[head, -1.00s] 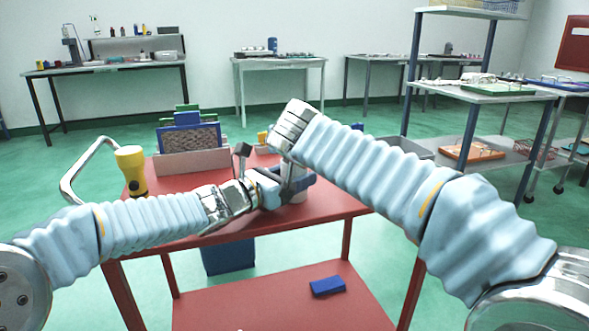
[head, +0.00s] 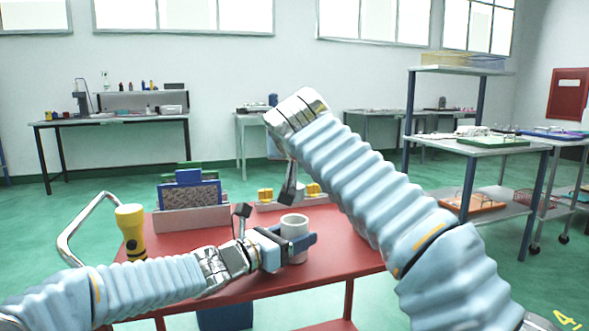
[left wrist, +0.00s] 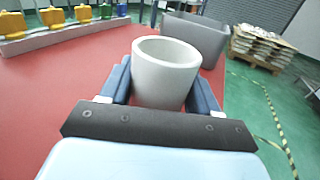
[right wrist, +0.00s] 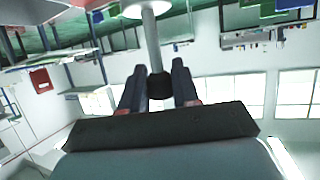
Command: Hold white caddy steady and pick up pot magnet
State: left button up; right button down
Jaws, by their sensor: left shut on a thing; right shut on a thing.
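The white caddy (head: 294,228), a cup-like cylinder, stands upright near the red cart's front edge. My left gripper (head: 290,248) is shut around its sides; the left wrist view shows the caddy (left wrist: 165,72) between both fingers, its inside partly visible and no tool rising from it. My right gripper (right wrist: 160,92) is above the caddy, mostly hidden behind its arm in the head view. In the right wrist view it is shut on the black end of the pot magnet (right wrist: 152,45), whose pale shaft extends away from the fingers. A pale round shape lies at the shaft's far end.
A rack with yellow pieces (head: 290,203) is behind the caddy. A grey bin (left wrist: 195,35) shows beyond it.

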pick_arm(q)
jog(key=o, duration=1.2)
jog(key=shift+a, duration=0.1)
